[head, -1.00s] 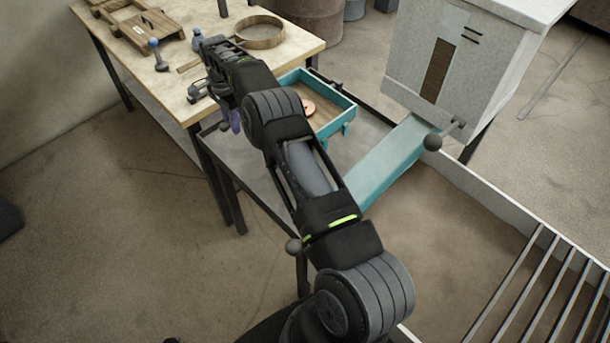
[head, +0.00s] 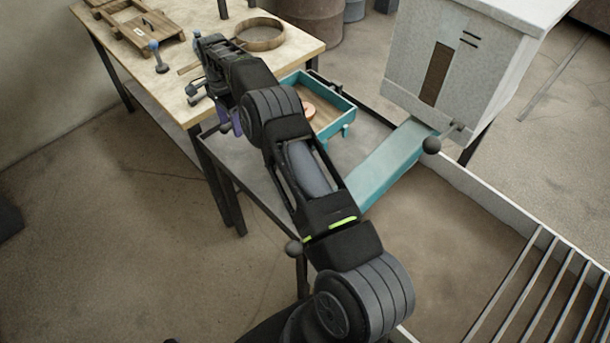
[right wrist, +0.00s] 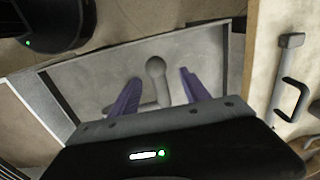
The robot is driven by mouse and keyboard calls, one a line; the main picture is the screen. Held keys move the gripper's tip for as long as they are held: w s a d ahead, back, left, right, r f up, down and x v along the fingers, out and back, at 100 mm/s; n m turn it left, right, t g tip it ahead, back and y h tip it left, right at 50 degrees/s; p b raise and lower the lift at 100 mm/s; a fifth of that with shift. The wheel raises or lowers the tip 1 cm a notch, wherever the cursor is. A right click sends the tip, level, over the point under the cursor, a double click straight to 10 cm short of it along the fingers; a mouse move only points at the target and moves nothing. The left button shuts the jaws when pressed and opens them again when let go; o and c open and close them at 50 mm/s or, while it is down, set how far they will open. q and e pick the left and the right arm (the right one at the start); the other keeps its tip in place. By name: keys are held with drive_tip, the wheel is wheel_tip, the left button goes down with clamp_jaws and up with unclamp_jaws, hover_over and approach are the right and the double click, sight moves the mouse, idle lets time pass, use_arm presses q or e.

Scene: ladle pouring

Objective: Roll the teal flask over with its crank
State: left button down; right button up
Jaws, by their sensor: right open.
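The teal flask (head: 347,117) is an open, shallow, box-like frame beside the wooden table, partly hidden behind my right arm. A copper-coloured round piece lies in it. The crank's dark ball knob (head: 225,127) shows just left of my right gripper (head: 236,122). In the right wrist view the grey crank knob (right wrist: 155,67) stands on a bent arm between the two purple fingers of my right gripper (right wrist: 160,76). The fingers are open, with a gap on either side of the knob. The link from crank to flask is hidden. My left gripper is out of view.
A wooden table (head: 290,47) with a ring, wooden frames and small tools stands at the upper left. A grey cabinet (head: 400,75) with a teal chute (head: 395,160) and another ball-ended lever (head: 432,145) is at the right. A barred rack (head: 535,300) is at lower right.

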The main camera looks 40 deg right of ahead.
drive_tip(key=r, duration=0.1)
drive_tip(key=a+r+p, duration=0.1)
drive_tip(key=r, duration=0.2)
drive_tip(key=shift+a, duration=0.3)
drive_tip(key=shift+a+r, duration=0.25)
drive_tip(key=shift+r, duration=0.25)
drive_tip(key=shift+a+r, duration=0.25)
drive_tip(key=shift+r, duration=0.2)
drive_tip(key=shift+f, duration=0.15)
drive_tip(key=s+a+f+n+y+b, duration=0.1)
drive_tip(key=s+a+f+n, duration=0.3)
drive_tip(key=f, duration=0.3)
drive_tip(key=s+a+f+n+y, duration=0.1)
drive_tip(key=s+a+f, duration=0.3)
drive_tip(key=a+f, duration=0.3)
drive_tip(key=s+a+f+n+b, duration=0.1)
drive_tip(key=s+a+f+n, duration=0.25)
drive_tip(key=f, duration=0.45)
drive_tip(key=s+a+f+n+y+b, duration=0.1)
drive_tip(key=s+a+n, duration=0.3)
drive_tip(key=s, duration=1)
drive_tip(key=s+a+f+n+y+b, duration=0.1)
drive_tip(key=s+a+n, duration=0.3)
drive_tip(key=s+a, duration=0.6)
drive_tip(key=s+f, duration=0.1)
drive_tip(key=s, duration=0.3)
drive_tip(key=shift+f, duration=0.35)
